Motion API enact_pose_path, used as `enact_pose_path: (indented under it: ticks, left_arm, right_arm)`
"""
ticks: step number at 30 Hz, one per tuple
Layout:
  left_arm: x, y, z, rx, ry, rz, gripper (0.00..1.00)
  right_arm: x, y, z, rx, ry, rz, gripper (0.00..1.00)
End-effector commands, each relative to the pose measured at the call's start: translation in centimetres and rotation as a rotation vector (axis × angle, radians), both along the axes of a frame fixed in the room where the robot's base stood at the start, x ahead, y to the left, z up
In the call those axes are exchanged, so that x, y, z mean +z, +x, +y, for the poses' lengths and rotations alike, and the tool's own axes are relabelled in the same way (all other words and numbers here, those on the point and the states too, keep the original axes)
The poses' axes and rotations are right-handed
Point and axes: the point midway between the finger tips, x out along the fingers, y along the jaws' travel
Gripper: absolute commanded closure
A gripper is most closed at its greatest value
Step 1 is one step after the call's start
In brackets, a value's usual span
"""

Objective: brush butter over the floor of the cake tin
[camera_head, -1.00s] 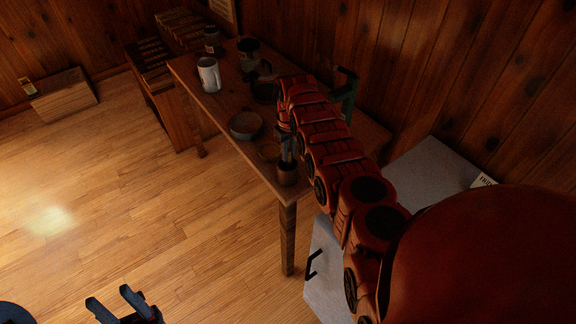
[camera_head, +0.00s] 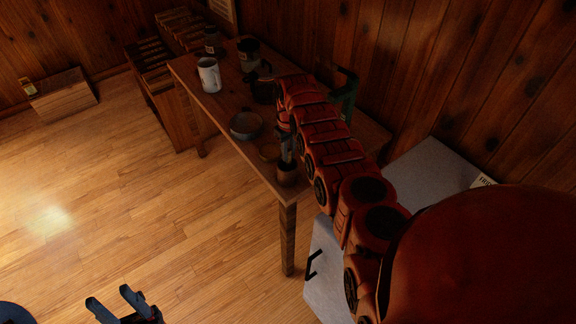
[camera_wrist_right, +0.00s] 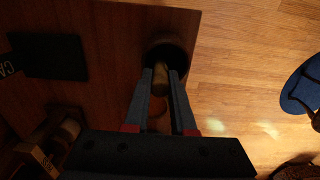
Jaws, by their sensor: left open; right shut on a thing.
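A round grey dish (camera_head: 246,126), which looks like the cake tin, sits near the table's front edge. Its floor is only partly visible. To its right a small brown pot (camera_head: 287,176) stands at the table corner; it also shows dark and round in the right wrist view (camera_wrist_right: 177,50). My right gripper (camera_head: 286,150) points down over this pot. In the right wrist view its fingers (camera_wrist_right: 160,74) are shut on a short wooden handle (camera_wrist_right: 160,84), probably the brush's, at the pot's mouth. Any bristles are hidden. My left gripper (camera_head: 110,295) is open and empty, low above the floor.
A green object (camera_head: 346,95) stands behind my right arm. A grey fridge (camera_head: 425,165) is at the right.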

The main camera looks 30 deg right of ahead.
Motion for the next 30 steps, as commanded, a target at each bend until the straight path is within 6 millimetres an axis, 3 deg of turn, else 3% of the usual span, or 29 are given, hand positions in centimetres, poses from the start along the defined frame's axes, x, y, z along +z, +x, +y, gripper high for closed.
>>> enact_pose_path:
  ticks: [18,30]
  left_arm:
    - [4.7,0.0,0.0,0.000,0.000,0.000,0.50]
    - [6.4,0.0,0.0,0.000,0.000,0.000,0.50]
  right_arm:
    - [5.6,0.0,0.0,0.000,-0.001,-0.001,1.00]
    - [8.9,0.1,0.0,0.000,-0.001,-0.002,1.00]
